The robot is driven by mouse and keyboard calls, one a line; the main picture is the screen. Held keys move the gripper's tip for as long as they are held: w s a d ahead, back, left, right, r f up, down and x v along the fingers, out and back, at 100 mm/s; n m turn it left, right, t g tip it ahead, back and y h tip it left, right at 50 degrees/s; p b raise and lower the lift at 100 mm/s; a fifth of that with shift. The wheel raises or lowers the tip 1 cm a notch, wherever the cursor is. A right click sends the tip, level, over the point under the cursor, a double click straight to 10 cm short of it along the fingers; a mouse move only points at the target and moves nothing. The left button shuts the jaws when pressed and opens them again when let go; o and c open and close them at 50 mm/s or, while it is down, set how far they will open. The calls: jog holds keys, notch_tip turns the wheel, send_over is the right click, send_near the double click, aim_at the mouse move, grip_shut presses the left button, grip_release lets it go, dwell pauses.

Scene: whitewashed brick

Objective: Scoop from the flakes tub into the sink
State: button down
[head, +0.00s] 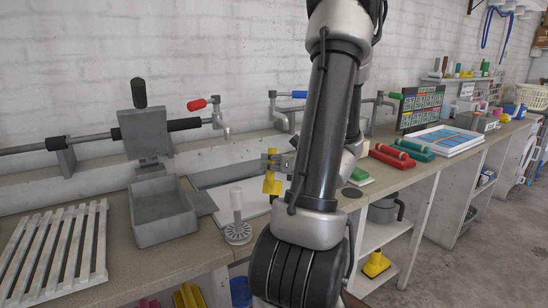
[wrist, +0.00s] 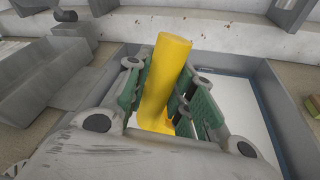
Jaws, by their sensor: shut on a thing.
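My gripper (head: 276,161) is shut on a yellow scoop (head: 271,185), which hangs over the sink (head: 207,182) in the head view. In the wrist view the scoop's yellow handle (wrist: 167,70) stands between my green-padded fingers (wrist: 166,105). The scoop's lower end is mostly hidden by my gripper, so I cannot tell whether it holds flakes. The sink's grey rim (wrist: 282,98) and pale floor show below and around my gripper. My arm hides part of the sink in the head view. I cannot pick out the flakes tub for certain.
A grey open box (head: 163,222) stands left of the sink, with a white slatted rack (head: 55,255) farther left. A pale upright brush-like thing (head: 237,222) stands at the counter's front. Taps with red (head: 197,104) and blue handles reach out behind. Red and green rollers lie right.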

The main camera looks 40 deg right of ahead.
aim_at(271, 152)
jog(key=shift+s+a+f+n+t+h, duration=0.35)
jog(key=shift+a+f+n+t, duration=0.1)
jog(key=shift+a+n, duration=0.15)
jog(key=shift+r, duration=2.5)
